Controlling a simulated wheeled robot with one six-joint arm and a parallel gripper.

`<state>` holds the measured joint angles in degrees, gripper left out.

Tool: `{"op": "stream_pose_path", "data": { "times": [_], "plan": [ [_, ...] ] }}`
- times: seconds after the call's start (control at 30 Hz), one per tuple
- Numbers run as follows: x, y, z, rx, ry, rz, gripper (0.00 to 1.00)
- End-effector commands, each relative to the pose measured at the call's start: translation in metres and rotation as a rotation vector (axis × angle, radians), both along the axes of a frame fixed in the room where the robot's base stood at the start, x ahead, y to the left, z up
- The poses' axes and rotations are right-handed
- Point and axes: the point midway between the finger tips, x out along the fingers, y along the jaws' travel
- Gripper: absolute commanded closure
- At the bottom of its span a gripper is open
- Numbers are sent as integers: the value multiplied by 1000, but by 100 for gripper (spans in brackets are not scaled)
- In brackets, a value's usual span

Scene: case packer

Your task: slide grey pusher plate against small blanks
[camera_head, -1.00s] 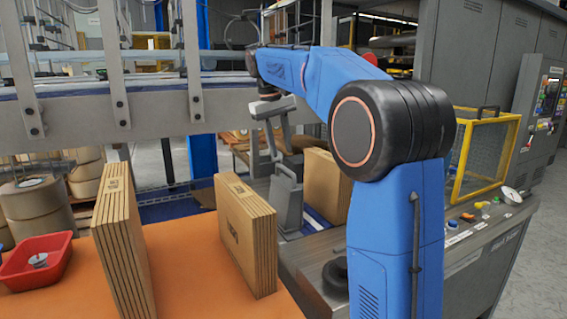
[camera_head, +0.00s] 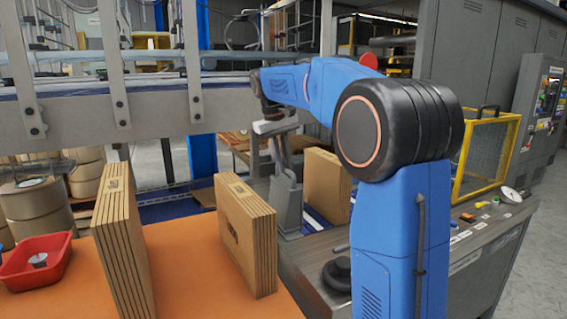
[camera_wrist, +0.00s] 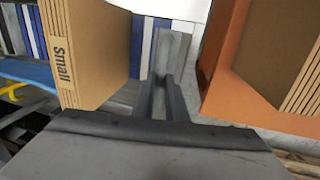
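The grey pusher plate (camera_head: 288,208) stands upright on the steel deck, to the left of the small blanks (camera_head: 327,186), with a visible gap between them. In the wrist view the small blanks (camera_wrist: 92,52) carry the word "Small", and the plate (camera_wrist: 174,48) rises just beyond my fingers. My gripper (camera_head: 284,166) points down at the top of the plate, where its handle is. In the wrist view my gripper (camera_wrist: 165,85) has its two fingers close together with a narrow gap; whether they press on the handle is unclear.
Two bundles of flat cardboard, one at left (camera_head: 120,240) and one at middle (camera_head: 247,238), stand on the orange table (camera_head: 190,280). A red tray (camera_head: 35,262) lies at far left. A yellow guard frame (camera_head: 490,150) and buttons are at right.

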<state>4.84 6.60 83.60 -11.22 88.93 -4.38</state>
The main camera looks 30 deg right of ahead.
Motion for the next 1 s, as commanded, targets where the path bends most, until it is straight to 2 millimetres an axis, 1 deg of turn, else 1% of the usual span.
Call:
{"op": "stream_pose_path", "data": {
  "times": [0.13, 0.23, 0.37, 0.5, 0.6, 0.7, 0.8, 1.0],
  "plan": [
    [0, -2, 0, 0, 0, -1, 100],
    [0, -13, 0, 0, -1, -4, 100],
    [0, -38, 0, 0, -1, -5, 100],
    [0, -67, 0, -1, -1, -5, 100],
    [0, -85, 0, -1, -2, -4, 100],
    [0, -97, 1, -1, -2, -2, 100],
    [0, -103, 1, -1, -2, -2, 100],
    [0, -104, 1, -1, -2, -1, 100]
  ]
}}
